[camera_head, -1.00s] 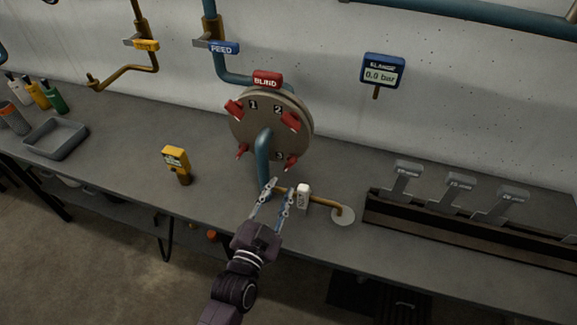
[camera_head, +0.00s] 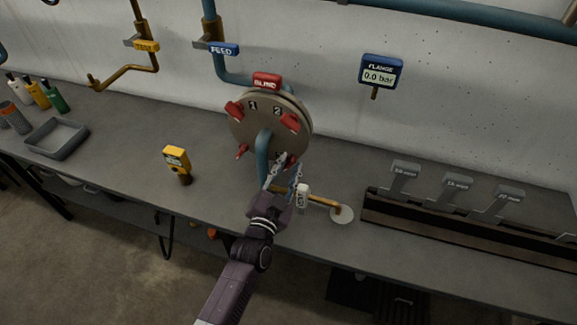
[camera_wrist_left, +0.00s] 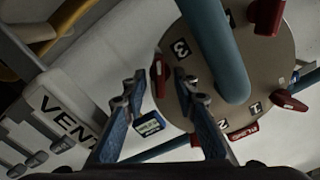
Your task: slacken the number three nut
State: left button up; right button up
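The round flange cover (camera_head: 250,125) carries several red nuts and printed numbers. The number three label shows in the left wrist view (camera_wrist_left: 181,48), with the red number three nut (camera_wrist_left: 158,74) beside it at the disc's rim. My left gripper (camera_head: 285,166) is just in front of the disc's lower right, partly covering that area in the head view. In the left wrist view my left gripper (camera_wrist_left: 160,92) has its fingers apart, with the nut showing between and beyond the tips. I see no contact. My right gripper is not in view.
A blue pipe (camera_head: 263,160) runs down the disc's front, close to my left gripper. The white VENT handle (camera_head: 302,196) on a brass pipe is just right of it. A yellow meter (camera_head: 177,160) stands left. The blue-framed flange gauge (camera_head: 381,75) reads 0.0 bar.

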pick_arm(q)
jog(key=shift+c, duration=0.4)
grip_shut()
jog(key=shift+n, duration=0.3)
jog(key=n, duration=0.2)
jog(key=shift+n, duration=0.3)
jog(key=n, duration=0.3)
jog(key=shift+a+n, duration=0.1)
jog(key=shift+n, duration=0.2)
jog(key=n, duration=0.4)
jog(key=shift+b, duration=0.35)
jog(key=shift+w+a+f+n+b, duration=0.1)
jog(key=shift+n+b, duration=0.15)
jog(key=shift+n, duration=1.15)
jog(key=shift+a+n+b, duration=0.1)
jog(key=shift+n+b, duration=0.1)
jog(key=shift+n, duration=1.2)
